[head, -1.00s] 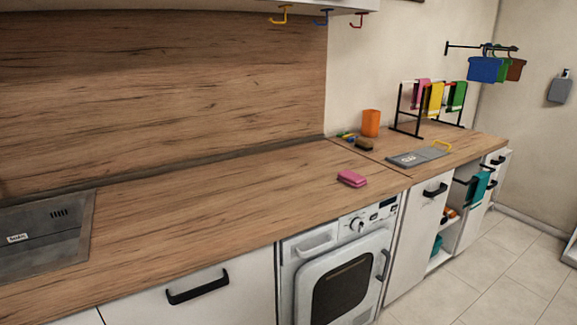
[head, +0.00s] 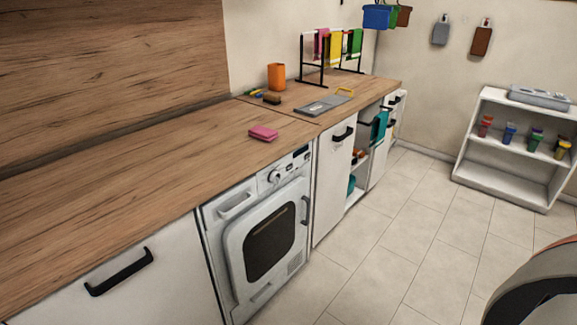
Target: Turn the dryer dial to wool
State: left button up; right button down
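The white dryer (head: 262,238) stands under the wooden counter, in the middle of the head view, with its dark-windowed door shut. Its round dial (head: 274,177) sits on the control panel at the top, left of a small dark display (head: 300,153). The dial's setting and its labels are too small to read. Neither gripper shows in the head view. A rounded grey and orange part of my own body fills the lower right corner.
A pink sponge (head: 263,132) lies on the counter above the dryer. An orange cup (head: 276,77), a grey board (head: 324,104) and a cloth rack (head: 331,60) stand farther back. A white shelf (head: 500,182) stands at the right. The tiled floor (head: 378,245) before the dryer is clear.

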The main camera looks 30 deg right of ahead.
aim_at(274, 177)
jog(key=i+l+u, duration=0.15)
jog(key=l, duration=0.55)
jog(key=i+l+u, duration=0.15)
jog(key=l, duration=0.6)
jog(key=i+l+u, duration=0.1)
jog(key=i+l, duration=0.15)
jog(key=l, duration=0.5)
jog(key=i+l+u, duration=0.15)
jog(key=l, duration=0.6)
jog(key=l+u, duration=0.15)
jog(key=l, duration=0.6)
jog(key=i, duration=0.05)
